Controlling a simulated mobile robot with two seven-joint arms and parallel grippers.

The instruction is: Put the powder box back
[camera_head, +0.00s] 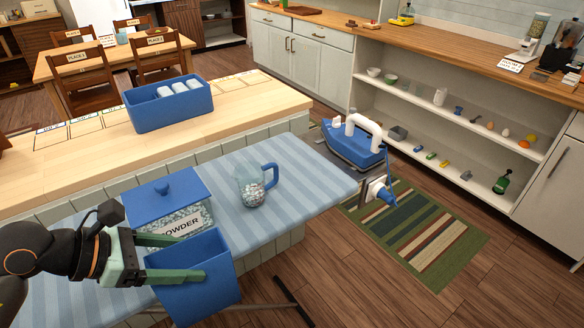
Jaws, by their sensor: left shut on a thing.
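The far finger passes close under the powder box's label. Whether the blue box touches the powder box cannot be told. My right gripper is not in view.
A glass jug (250,188) with a blue handle and pale contents stands right of the powder box. A blue caddy (170,106) sits on the wooden counter behind. A blue iron (357,148) is beyond the cloth top's far right end. Shelves (440,115) at right hold small items.

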